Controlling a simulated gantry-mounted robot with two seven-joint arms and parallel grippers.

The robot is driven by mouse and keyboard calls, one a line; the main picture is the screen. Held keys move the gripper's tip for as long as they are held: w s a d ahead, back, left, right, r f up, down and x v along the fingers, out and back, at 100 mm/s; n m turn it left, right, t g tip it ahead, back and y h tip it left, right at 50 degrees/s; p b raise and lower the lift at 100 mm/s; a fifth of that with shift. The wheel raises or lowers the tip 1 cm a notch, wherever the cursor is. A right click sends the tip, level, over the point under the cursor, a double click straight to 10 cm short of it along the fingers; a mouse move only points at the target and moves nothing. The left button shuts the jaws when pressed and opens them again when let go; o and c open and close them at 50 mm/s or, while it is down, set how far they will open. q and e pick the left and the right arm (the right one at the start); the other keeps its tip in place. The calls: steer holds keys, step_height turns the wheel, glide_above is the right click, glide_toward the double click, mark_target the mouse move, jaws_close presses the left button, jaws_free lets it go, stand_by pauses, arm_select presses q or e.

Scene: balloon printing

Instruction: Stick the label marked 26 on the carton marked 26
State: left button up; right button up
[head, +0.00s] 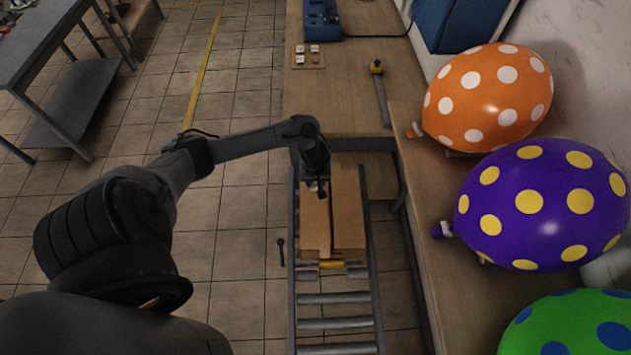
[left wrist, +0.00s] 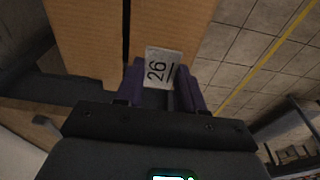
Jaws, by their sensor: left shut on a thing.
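My left gripper (head: 318,188) is over the far part of two brown cartons that lie side by side, the left carton (head: 315,228) and the right carton (head: 348,222). In the left wrist view its purple fingers (left wrist: 159,84) are shut on a small white label marked 26 (left wrist: 158,66). The label overlaps one carton (left wrist: 178,22) in that view, next to the dark gap between the cartons. I cannot tell whether it touches the cardboard. The other carton (left wrist: 85,40) is beside it. No number shows on either carton. My right gripper is not in view.
The cartons rest on a roller conveyor (head: 335,312) with bare rollers at the near end. A wooden bench (head: 405,180) runs along the right side with orange (head: 488,98), purple (head: 540,205) and green (head: 568,325) spotted balloons. Tiled floor lies left.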

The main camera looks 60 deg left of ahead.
arm_select(q)
step_height(320, 180, down, 2)
steer(key=shift+f+b, duration=0.15)
steer(key=shift+b, duration=0.95)
steer(key=shift+f, duration=1.3)
steer(key=o, duration=1.1)
